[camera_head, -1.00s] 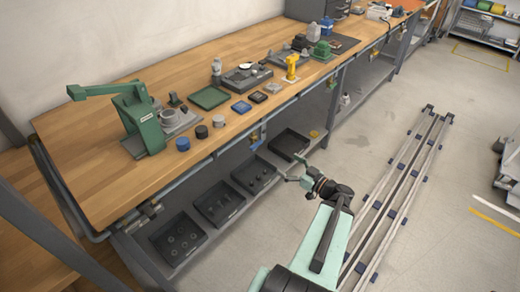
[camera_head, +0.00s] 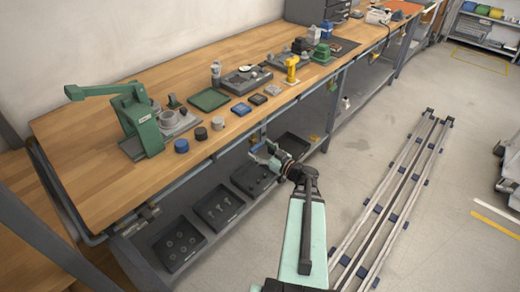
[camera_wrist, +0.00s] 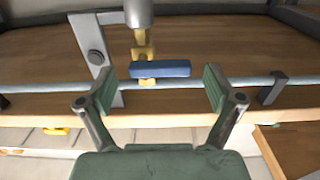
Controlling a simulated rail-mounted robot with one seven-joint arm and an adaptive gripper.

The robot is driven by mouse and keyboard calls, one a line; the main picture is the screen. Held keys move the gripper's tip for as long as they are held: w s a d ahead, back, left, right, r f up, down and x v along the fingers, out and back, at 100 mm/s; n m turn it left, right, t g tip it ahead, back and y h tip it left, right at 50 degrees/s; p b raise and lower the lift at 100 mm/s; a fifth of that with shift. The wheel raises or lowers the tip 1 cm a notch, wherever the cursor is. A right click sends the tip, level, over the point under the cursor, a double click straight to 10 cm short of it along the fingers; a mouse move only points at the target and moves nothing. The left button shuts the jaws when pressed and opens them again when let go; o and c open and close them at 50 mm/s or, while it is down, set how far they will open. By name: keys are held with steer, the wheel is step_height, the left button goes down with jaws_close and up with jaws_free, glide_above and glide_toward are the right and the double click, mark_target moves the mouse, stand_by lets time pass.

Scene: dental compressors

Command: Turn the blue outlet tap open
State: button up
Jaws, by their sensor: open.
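The blue outlet tap handle (camera_wrist: 160,69) is a flat blue bar on a brass valve body (camera_wrist: 143,46) below a grey cylindrical fitting (camera_wrist: 138,13) in the wrist view. The bar lies crosswise, roughly parallel to the pipe behind it. My gripper (camera_wrist: 160,88) is open, with one green-padded finger on each side of the bar and a gap at both ends. It does not appear to touch the bar. In the head view my gripper (camera_head: 261,152) is at the bench's front edge, and the tap is small and largely hidden there.
A grey pipe (camera_wrist: 190,83) runs along the bench front, with a grey bracket (camera_wrist: 95,55) left of the tap. The wooden bench (camera_head: 105,180) carries a green press (camera_head: 138,122) and several small parts. Dark trays (camera_head: 220,207) sit on the shelf below.

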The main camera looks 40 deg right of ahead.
steer(key=c, duration=1.1)
steer(key=shift+c, duration=0.2)
